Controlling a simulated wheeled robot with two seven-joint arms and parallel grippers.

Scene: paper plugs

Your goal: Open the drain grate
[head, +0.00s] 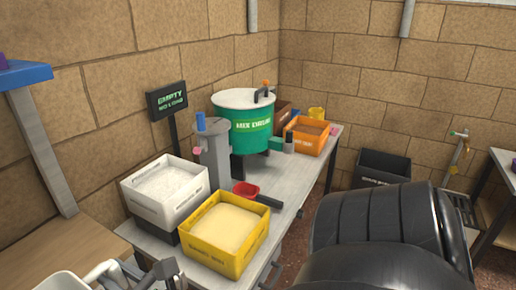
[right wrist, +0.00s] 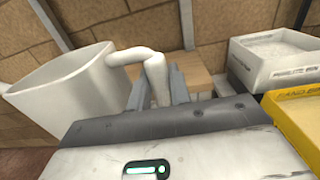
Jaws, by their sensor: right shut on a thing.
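A dark slatted panel (head: 463,208), which looks like the drain grate, lies at the right below a tap (head: 458,150). It is partly hidden by my black arm, and I cannot tell whether it is open or shut. My right gripper (head: 130,273) is at the bottom left of the head view, far from the panel. It is shut on the handle of a white jug (head: 65,284). In the right wrist view, the jug (right wrist: 50,88) is at the left, its bent handle between the fingers (right wrist: 160,88). My left gripper is not in view.
The bench holds a white crate (head: 150,209), a yellow crate (head: 208,266), a red scoop (head: 246,188), a grey cylinder (head: 212,160), a green drum (head: 243,140) and an orange crate (head: 318,150). A black bin (head: 375,180) stands on the floor by the back wall.

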